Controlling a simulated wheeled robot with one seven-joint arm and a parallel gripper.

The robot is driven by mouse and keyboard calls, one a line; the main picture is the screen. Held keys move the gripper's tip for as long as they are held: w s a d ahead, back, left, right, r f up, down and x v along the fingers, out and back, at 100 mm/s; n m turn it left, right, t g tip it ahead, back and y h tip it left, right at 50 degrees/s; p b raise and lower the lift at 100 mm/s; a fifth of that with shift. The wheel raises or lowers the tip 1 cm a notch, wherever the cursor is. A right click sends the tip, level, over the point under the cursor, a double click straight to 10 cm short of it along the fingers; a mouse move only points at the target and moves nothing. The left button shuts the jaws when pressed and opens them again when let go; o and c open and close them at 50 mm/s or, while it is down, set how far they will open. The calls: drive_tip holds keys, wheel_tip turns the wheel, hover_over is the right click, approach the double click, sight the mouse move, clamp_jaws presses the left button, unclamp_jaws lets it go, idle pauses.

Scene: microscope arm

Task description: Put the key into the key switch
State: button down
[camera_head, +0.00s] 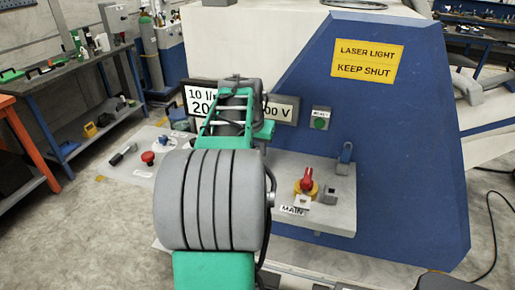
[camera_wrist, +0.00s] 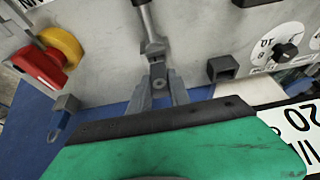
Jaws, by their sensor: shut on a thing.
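My gripper (camera_wrist: 160,86) is shut on a small grey metal piece (camera_wrist: 159,72) in the wrist view. The piece has a small round hole near the fingertips, and a thin grey shaft (camera_wrist: 147,22) runs up from it to the top edge. It looks like the key, but I cannot tell where the shaft ends or whether it touches the panel. In the head view my own arm hides the gripper and the piece. A dark square socket (camera_wrist: 222,67) stands on the panel right of the fingertips; I cannot tell if it is the key switch.
The grey panel (camera_head: 285,178) carries a red and yellow main switch (camera_head: 306,183), a grey block (camera_head: 329,195), a blue-grey padlock-like part (camera_head: 345,152) and a red button (camera_head: 148,158). A blue housing (camera_head: 400,150) rises behind. A black-knobbed dial (camera_wrist: 286,50) is at right in the wrist view.

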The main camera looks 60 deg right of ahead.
drive_tip(key=c, duration=1.1)
unclamp_jaws()
drive_tip(key=v, duration=0.7)
drive_tip(key=shift+a+r, duration=0.2)
drive_tip(key=shift+r, duration=0.15)
